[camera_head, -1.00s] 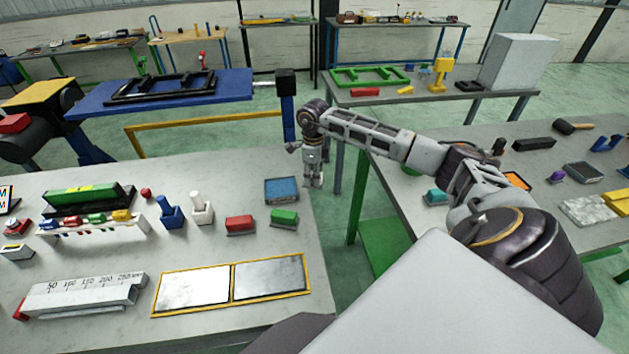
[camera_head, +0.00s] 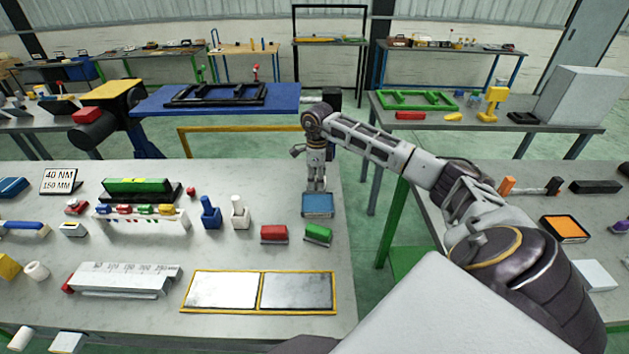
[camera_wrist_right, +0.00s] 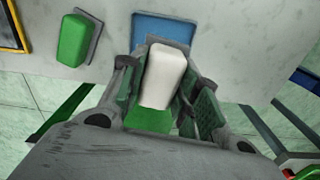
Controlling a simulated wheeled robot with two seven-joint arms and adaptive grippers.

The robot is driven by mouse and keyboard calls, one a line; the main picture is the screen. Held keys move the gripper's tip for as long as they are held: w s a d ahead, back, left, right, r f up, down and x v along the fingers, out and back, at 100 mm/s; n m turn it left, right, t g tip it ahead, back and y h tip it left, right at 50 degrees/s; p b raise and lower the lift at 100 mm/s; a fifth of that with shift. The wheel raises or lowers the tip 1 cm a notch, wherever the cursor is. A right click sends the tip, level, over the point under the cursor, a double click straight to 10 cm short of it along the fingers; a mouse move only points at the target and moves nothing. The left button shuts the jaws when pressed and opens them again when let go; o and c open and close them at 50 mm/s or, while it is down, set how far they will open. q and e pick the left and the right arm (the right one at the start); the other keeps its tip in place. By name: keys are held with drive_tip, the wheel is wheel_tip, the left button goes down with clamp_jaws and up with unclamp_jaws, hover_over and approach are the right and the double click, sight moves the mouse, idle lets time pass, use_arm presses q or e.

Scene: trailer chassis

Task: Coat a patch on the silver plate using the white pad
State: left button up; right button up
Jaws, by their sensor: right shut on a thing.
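A yellow-framed panel holds two silvery plates side by side near the bench's front, a left plate (camera_head: 222,290) and a right plate (camera_head: 296,290). My right gripper (camera_head: 316,184) is at the far edge of the blue tray (camera_head: 318,206), away from the plates. In the right wrist view my right gripper (camera_wrist_right: 160,95) is shut on the white pad (camera_wrist_right: 165,75), with a finger on each side. The pad's grey base faces the blue tray (camera_wrist_right: 168,28); I cannot tell whether they touch. The pad is not distinct in the head view. My left gripper is not in view.
A red block (camera_head: 273,234) and a green block (camera_head: 318,234) stand between tray and plates. Blue (camera_head: 210,213) and white (camera_head: 239,213) handled tools stand left of them. A grey ruler-marked block (camera_head: 125,278) lies left of the plates. Another bench stands right, across a gap.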

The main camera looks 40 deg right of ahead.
drive_tip(key=shift+s+d, duration=0.15)
drive_tip(key=shift+s, duration=0.05)
drive_tip(key=shift+f, duration=0.2)
idle(0.3)
drive_tip(key=shift+f+b, duration=1.4)
drive_tip(key=shift+f, duration=0.75)
drive_tip(key=shift+f+b, duration=0.3)
drive_tip(key=shift+f, duration=0.35)
drive_tip(key=shift+f, duration=0.15)
drive_tip(key=shift+f+b, duration=0.35)
drive_tip(key=shift+f, duration=0.1)
idle(1.1)
